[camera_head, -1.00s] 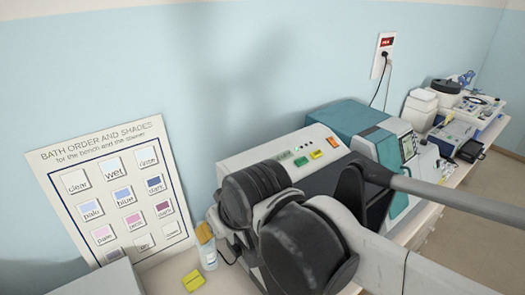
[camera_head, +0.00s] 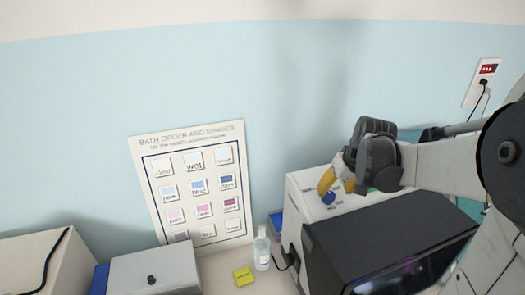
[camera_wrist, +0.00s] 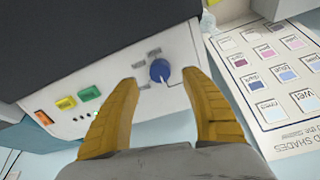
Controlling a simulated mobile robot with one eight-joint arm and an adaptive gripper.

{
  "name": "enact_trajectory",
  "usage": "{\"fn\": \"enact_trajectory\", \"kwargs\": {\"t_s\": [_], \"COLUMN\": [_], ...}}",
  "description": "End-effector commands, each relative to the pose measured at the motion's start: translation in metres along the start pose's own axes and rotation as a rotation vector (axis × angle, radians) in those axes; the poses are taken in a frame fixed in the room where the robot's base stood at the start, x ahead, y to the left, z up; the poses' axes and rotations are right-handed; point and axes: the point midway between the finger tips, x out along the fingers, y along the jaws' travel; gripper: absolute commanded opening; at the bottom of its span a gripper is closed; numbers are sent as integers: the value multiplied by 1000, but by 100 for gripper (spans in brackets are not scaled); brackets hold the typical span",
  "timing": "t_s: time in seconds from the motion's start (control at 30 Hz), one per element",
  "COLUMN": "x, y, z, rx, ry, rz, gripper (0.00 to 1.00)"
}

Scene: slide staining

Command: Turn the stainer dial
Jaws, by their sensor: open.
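The stainer (camera_head: 292,205) is a pale box with a dark front cover, at the right in the head view. Its blue round dial (camera_head: 328,197) is on the top panel; in the wrist view the dial (camera_wrist: 159,71) has a pale pointer mark. My gripper (camera_wrist: 161,78) has yellow fingers and is open, with one finger to each side of the dial and gaps showing between. In the head view my gripper (camera_head: 338,182) is at the dial and partly hides the panel. Whether the fingers are level with the dial is hard to tell.
Green (camera_wrist: 90,93), yellow (camera_wrist: 66,102) and orange (camera_wrist: 43,117) buttons are on the same panel. A shade chart (camera_head: 240,170) leans on the wall. A bottle (camera_head: 262,252) and yellow block (camera_head: 243,277) stand left of the stainer. A grey box (camera_head: 165,270) is farther left.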

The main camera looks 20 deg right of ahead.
Motion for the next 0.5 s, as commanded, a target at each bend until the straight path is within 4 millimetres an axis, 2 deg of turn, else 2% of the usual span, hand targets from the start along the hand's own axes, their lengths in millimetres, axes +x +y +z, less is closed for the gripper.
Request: {"fn": "enact_trajectory", "kwargs": {"t_s": [0.03, 0.2, 0.33, 0.5], "x": [11, 40, 53, 60], "y": [0, 0, 0, 0], "z": [0, 0, 0, 0], "rx": [-1, 1, 1, 1], "ry": [0, 0, 0, 1], "rz": [0, 0, 0, 0], "gripper": [55, 55, 55, 55]}}
